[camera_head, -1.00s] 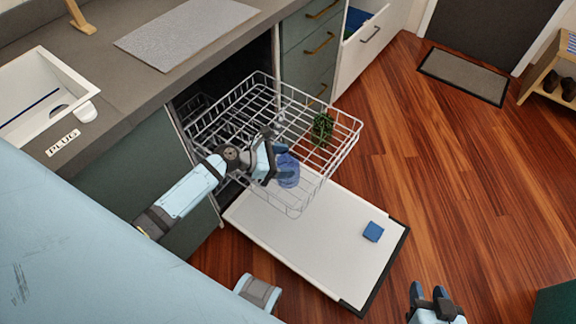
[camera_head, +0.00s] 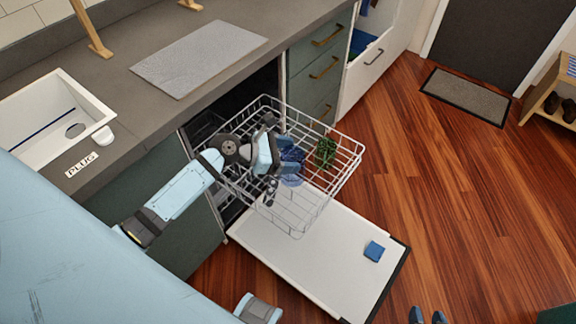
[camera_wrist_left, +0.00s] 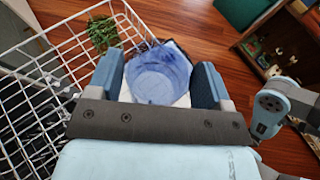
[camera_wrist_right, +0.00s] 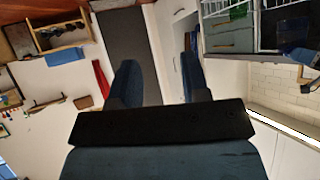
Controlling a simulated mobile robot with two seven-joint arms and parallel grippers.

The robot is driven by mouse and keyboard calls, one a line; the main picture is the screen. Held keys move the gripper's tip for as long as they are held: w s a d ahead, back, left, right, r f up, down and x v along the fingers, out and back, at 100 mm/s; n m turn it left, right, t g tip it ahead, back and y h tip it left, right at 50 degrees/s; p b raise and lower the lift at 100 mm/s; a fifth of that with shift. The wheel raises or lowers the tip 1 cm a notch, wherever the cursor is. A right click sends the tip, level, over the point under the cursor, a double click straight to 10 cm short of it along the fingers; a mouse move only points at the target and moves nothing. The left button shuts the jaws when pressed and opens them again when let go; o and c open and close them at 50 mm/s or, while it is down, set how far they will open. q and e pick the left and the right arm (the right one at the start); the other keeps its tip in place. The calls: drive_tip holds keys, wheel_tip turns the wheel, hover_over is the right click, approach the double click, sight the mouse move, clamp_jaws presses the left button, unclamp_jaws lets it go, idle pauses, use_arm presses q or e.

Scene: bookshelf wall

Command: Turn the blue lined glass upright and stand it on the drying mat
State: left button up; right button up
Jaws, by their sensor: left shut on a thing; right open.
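The blue lined glass (camera_head: 291,168) is between the fingers of my left gripper (camera_head: 284,158), over the pulled-out dishwasher rack. In the left wrist view the glass (camera_wrist_left: 158,75) is see-through blue, with a finger on each side; I cannot tell which end faces up. My left gripper (camera_wrist_left: 158,88) is shut on it. The drying mat (camera_head: 198,56) is a bare grey mat on the counter, behind and left of the rack. My right gripper (camera_head: 428,315) is at the bottom edge of the head view, over the floor, open and empty; its fingers (camera_wrist_right: 160,82) stand apart in its own wrist view.
The white wire rack (camera_head: 345,178) holds a green plant-like bunch (camera_head: 325,152). A blue block (camera_head: 374,251) lies on the open dishwasher door (camera_head: 325,265). A sink (camera_head: 50,115) and a PLUG label (camera_head: 81,164) are on the left counter. An open drawer (camera_head: 375,52) is right of the cabinets.

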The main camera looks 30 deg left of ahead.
use_arm(q)
wheel_tip(320, 180, up, 6)
drive_tip(key=shift+r+p, duration=0.15)
drive_tip(key=shift+p, duration=0.5)
wheel_tip(320, 180, up, 3)
drive_tip(key=p, duration=0.2)
drive_tip(key=shift+p, duration=0.4)
wheel_tip(320, 180, up, 6)
drive_tip(key=p, duration=0.8)
use_arm(e)
wheel_tip(320, 180, up, 9)
drive_tip(key=shift+s+d, duration=0.35)
drive_tip(key=shift+d, duration=0.05)
drive_tip(key=shift+d+f, duration=0.1)
drive_tip(key=shift+f, duration=0.2)
drive_tip(key=shift+r, duration=0.1)
